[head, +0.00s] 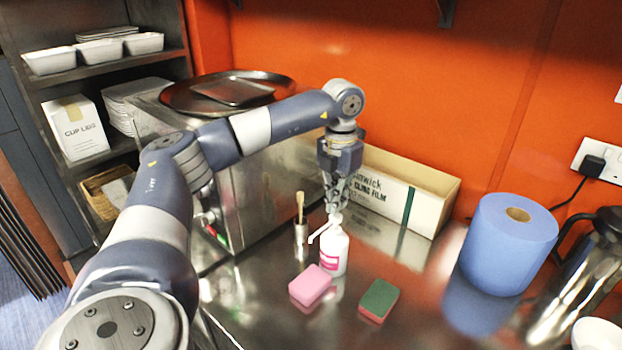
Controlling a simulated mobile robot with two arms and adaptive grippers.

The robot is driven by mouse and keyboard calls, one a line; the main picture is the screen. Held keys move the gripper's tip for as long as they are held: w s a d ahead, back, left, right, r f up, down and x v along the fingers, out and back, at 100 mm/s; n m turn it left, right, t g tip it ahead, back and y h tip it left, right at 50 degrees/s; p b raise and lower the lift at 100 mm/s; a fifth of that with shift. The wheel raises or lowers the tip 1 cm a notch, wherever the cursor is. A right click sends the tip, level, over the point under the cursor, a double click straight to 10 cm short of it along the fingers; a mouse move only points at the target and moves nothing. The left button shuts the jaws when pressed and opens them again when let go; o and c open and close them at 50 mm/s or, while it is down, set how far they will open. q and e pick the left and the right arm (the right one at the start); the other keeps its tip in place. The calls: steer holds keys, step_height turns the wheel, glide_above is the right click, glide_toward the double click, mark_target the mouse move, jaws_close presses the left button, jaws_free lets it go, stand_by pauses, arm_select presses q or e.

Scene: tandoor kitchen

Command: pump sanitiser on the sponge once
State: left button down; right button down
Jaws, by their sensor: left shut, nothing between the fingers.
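A white sanitiser bottle (334,250) with a pink label stands upright on the steel counter, its pump spout (318,236) pointing left and toward me. A pink sponge (311,286) lies on the counter in front of the bottle, a little to the left, below the spout side. A green-topped sponge with a red underside (378,299) lies to the right of it. My left gripper (335,208) points down, shut and empty, right over the pump head. Its fingertips are at the pump top; I cannot tell whether they touch it. My right gripper is not in view.
A blue paper roll (508,245) and a steel jug (575,290) stand at right. A cling film box (405,195) stands behind the bottle. A small metal pot with a brush (300,232) is close left, beside a steel appliance (260,195). The front counter is clear.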

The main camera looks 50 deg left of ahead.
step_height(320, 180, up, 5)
steer(key=p, duration=0.5)
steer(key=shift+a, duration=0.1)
stand_by(0.5)
